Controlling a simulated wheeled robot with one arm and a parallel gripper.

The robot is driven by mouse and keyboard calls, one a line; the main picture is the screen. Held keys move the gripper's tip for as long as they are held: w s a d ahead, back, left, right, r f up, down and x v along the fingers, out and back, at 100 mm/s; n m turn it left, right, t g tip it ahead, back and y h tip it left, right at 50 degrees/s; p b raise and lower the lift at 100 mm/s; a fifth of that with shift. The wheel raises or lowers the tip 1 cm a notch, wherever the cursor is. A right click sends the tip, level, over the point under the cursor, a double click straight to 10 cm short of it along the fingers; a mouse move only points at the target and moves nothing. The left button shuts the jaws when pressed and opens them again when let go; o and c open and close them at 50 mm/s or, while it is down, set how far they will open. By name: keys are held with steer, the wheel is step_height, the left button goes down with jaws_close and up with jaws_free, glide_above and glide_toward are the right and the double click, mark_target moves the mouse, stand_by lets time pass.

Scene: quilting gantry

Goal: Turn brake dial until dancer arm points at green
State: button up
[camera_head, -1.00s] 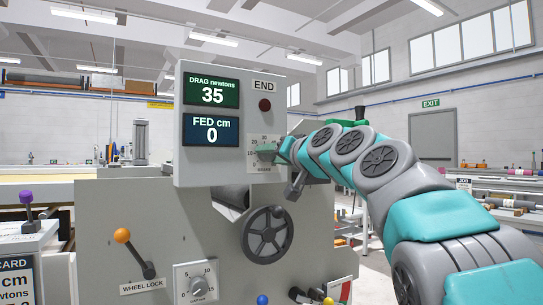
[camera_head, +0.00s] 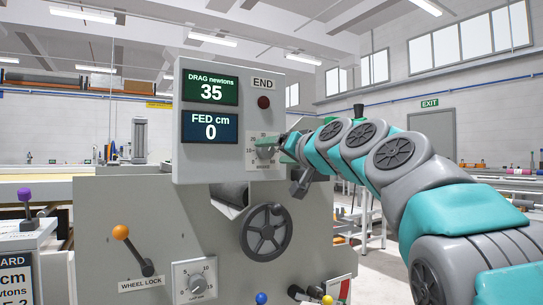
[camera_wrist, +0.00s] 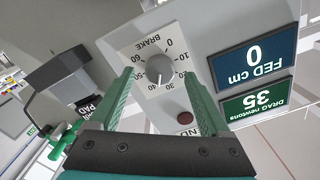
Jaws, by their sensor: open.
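The brake dial (camera_head: 265,151) is a grey knob on a white numbered plate at the right of the upright panel. My gripper (camera_head: 290,143) is just right of the dial in the head view. In the wrist view its green fingers (camera_wrist: 159,70) are spread, one on each side of the dial; I cannot tell whether they touch it. The green drag display (camera_head: 211,89) reads 35 newtons.
The blue display (camera_head: 211,127) reads FED 0 cm. A black handwheel (camera_head: 266,232) sits below the panel. An orange-knobbed wheel lock lever (camera_head: 134,250) and a second dial (camera_head: 196,281) are lower left. A grey block (camera_wrist: 70,75) stands left of my fingers in the wrist view.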

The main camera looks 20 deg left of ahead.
steer(key=b+v, duration=0.1)
steer(key=v, duration=0.4)
steer(key=shift+s+d, duration=0.15)
steer(key=shift+d, duration=0.1)
steer(key=shift+f, duration=0.1)
steer(key=s+d+f+m+g+h+p, duration=0.1)
steer(key=s+d+f+g+h, duration=0.3)
steer(key=f, duration=0.7)
steer(key=s+d+f+h, duration=0.1)
steer(key=s+d+f, duration=0.2)
steer(key=d+f, duration=0.5)
steer(key=s+d+f+m+g+h+p, duration=0.1)
steer(key=s+d+f+g+h, duration=0.15)
steer(key=f, duration=1.05)
steer(key=s+d+f+g+h, duration=0.2)
steer(key=s+d+f, duration=0.4)
steer(key=s, duration=0.3)
steer(key=s+d+f+m+g+h, duration=0.1)
steer(key=s+d+f+g+h, duration=0.1)
steer(key=s+d+f, duration=0.4)
steer(key=s+d+f+g+h+p, duration=0.1)
steer(key=s+d+f, duration=0.5)
steer(key=s, duration=0.8)
step_height(320, 180, down, 2)
steer(key=shift+f+m+g+h, duration=0.1)
steer(key=shift+m+g+h, duration=0.4)
steer(key=shift+g, duration=0.55)
